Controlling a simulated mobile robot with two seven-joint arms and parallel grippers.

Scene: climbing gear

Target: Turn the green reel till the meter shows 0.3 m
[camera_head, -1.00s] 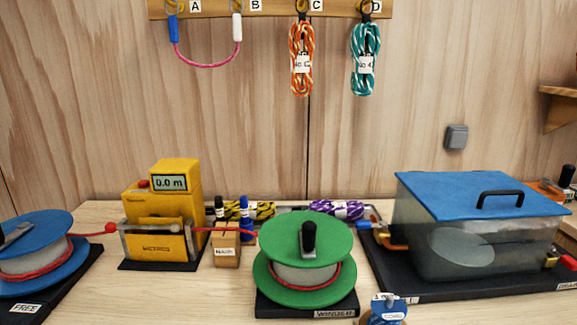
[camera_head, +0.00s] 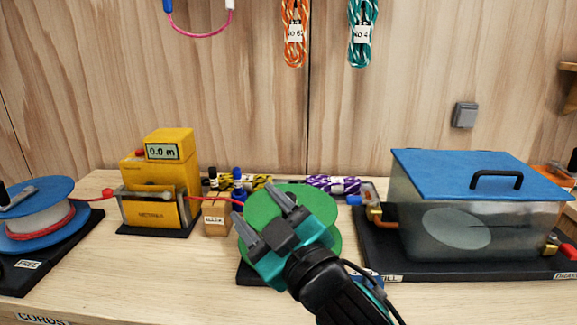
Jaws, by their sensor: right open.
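The green reel (camera_head: 322,203) stands on a black base at the middle of the bench, partly hidden behind my right gripper. Its black crank knob is hidden now. My right gripper (camera_head: 268,212) is open and empty, in front of and over the reel in the picture; I cannot tell whether it touches. The yellow meter (camera_head: 157,196) stands left of the reel, and its display (camera_head: 163,151) reads 0.0 m. A red cord (camera_head: 221,199) runs from the meter towards the green reel. The blue reel (camera_head: 45,191) at the far left holds red cord. My left gripper is not in view.
A clear tank (camera_head: 405,205) with a blue lid and black handle stands on a black base at the right. A small wooden block (camera_head: 217,219) with marker pens stands between meter and reel. Purple rope (camera_head: 333,184) lies behind.

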